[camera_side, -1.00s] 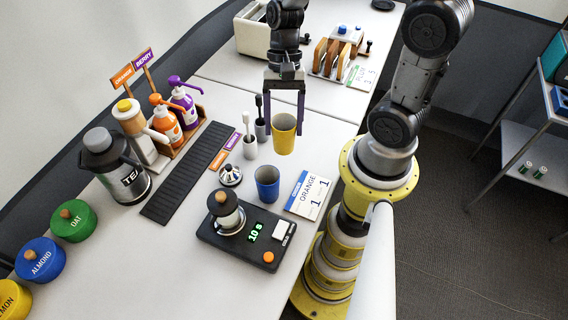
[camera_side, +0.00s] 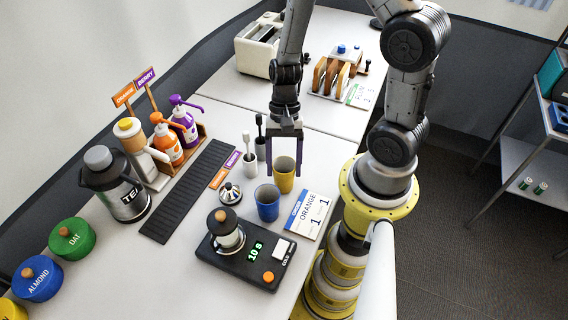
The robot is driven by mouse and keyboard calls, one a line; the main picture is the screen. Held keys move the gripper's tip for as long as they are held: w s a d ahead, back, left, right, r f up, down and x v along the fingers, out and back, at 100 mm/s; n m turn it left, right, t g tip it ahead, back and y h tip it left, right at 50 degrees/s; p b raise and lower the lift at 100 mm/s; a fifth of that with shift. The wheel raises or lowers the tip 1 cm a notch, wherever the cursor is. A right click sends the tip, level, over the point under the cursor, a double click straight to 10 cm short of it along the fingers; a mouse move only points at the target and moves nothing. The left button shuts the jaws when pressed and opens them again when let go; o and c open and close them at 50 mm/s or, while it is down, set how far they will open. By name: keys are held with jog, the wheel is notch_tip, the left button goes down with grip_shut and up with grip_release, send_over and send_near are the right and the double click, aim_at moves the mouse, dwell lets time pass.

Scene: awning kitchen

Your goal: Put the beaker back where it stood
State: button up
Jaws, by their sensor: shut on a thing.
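The beaker, a yellow cup (camera_side: 284,179), is upright between the fingers of my gripper (camera_side: 285,171), which is shut on it. It is behind and a little right of a blue cup (camera_side: 267,205), with a small gap between them in the picture. I cannot tell whether the yellow cup's base touches the table.
White (camera_side: 249,168) and dark brush holders and a metal reamer-like piece (camera_side: 230,193) stand to the left. A dark strip mat (camera_side: 188,190) is farther left.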

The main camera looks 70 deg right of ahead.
jog(key=shift+f, duration=0.15)
jog(key=o, duration=1.6)
jog(key=shift+c, duration=0.2)
jog(key=v, duration=1.2)
notch_tip(320, 180, up, 9)
jog(key=n+t+h, duration=0.3)
jog(key=n, duration=0.4)
send_over(292, 167)
jog(key=s+r+n+t+h, duration=0.1)
jog(key=s+r+n+t, duration=0.3)
jog(key=r+n, duration=0.1)
jog(key=shift+s+a+r+n, duration=0.2)
jog(key=shift+a+n, duration=0.1)
jog(key=shift+n, duration=0.4)
